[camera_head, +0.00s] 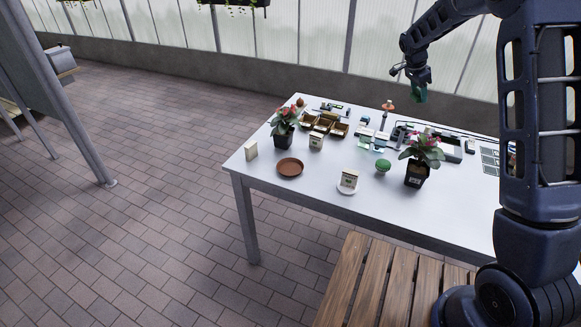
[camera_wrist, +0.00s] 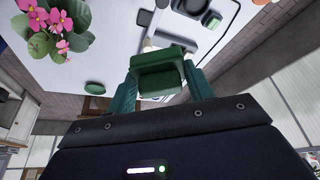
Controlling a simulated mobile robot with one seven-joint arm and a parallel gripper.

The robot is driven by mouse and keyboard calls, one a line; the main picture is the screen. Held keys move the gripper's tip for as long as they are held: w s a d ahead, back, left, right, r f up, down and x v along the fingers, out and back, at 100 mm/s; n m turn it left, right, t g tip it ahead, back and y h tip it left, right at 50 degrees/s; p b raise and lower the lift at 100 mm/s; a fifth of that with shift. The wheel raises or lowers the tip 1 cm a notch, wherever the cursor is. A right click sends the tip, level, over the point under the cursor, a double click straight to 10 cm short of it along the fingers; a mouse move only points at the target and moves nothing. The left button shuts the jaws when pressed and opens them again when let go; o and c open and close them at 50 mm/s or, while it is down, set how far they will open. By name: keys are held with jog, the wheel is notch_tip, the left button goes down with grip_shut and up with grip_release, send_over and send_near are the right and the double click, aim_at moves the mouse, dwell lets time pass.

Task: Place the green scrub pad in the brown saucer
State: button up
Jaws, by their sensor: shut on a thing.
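The green scrub pad (camera_wrist: 160,77) is held between the fingers of my gripper (camera_wrist: 163,90) in the wrist view. In the head view the pad (camera_head: 420,93) hangs at the end of my gripper (camera_head: 417,84), high above the far right part of the table. My gripper is shut on it. The brown saucer (camera_head: 290,167) lies on the white table near its front left corner, and it looks empty. It is well to the left of my gripper and lower. I cannot make out the saucer in the wrist view.
The white table (camera_head: 330,185) holds a potted plant (camera_head: 283,128) behind the saucer and another potted plant (camera_head: 418,165) at right. A cream block (camera_head: 251,150) stands left of the saucer. A white saucer with a small box (camera_head: 348,180) and a round green item (camera_head: 383,165) lie to its right.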

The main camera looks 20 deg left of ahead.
jog(key=s+a+n+t, duration=0.1)
jog(key=s+a+n, duration=0.15)
jog(key=a, duration=0.45)
jog(key=s+a+n, duration=0.1)
jog(key=s+a, duration=0.3)
jog(key=a, duration=0.3)
jog(key=n+t+y, duration=0.1)
jog(key=n+y, duration=0.3)
jog(key=n, duration=0.4)
send_over(292, 167)
jog(key=s, duration=0.1)
jog(key=f, duration=1.9)
jog(key=shift+s+f, duration=0.2)
jog(key=shift+f, duration=2.7)
jog(key=shift+f, duration=0.1)
jog(key=o, duration=0.6)
jog(key=shift+o, duration=0.4)
